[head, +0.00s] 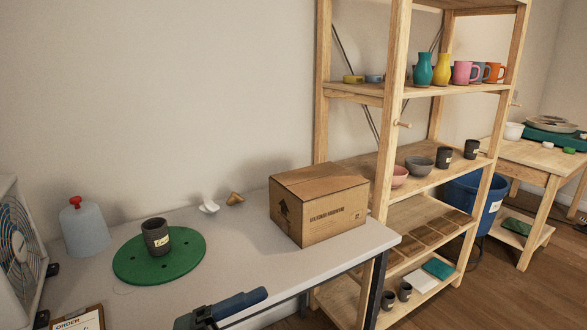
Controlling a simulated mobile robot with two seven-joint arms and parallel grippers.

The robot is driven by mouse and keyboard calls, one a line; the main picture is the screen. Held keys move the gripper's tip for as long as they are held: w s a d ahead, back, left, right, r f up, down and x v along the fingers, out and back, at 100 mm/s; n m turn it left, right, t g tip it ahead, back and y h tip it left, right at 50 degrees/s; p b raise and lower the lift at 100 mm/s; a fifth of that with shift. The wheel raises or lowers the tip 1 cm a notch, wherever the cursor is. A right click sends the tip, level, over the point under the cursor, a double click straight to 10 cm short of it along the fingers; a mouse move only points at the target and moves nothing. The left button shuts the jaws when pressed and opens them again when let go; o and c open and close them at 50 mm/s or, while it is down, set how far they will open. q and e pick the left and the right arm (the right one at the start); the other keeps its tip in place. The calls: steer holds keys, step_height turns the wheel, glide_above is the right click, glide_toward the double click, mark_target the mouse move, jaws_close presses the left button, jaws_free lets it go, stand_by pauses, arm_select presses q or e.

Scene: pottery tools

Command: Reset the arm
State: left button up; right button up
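Neither my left gripper nor my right gripper can be made out in the head view. No arm is clearly seen over the table (330,262), so what the grippers hold is not shown.
A green disc (190,262) bears a dark labelled cup (156,236). A cardboard box (318,205) stands near the table's right end. A blue-and-dark item (238,304) is at the front edge, partly cut off. A fan (17,245) is left; a wooden shelf (398,120) is right.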

arm_select(q)
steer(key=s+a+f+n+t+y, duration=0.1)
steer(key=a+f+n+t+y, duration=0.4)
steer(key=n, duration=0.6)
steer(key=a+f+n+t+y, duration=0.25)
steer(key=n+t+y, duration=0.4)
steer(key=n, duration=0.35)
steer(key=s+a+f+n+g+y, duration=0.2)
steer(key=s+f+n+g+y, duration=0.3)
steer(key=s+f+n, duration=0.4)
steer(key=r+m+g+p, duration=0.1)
steer(key=p, duration=0.6)
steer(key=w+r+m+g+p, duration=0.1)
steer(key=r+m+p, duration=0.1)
steer(key=p, duration=0.5)
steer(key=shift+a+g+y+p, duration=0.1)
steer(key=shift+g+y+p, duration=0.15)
steer(key=shift+p, duration=0.15)
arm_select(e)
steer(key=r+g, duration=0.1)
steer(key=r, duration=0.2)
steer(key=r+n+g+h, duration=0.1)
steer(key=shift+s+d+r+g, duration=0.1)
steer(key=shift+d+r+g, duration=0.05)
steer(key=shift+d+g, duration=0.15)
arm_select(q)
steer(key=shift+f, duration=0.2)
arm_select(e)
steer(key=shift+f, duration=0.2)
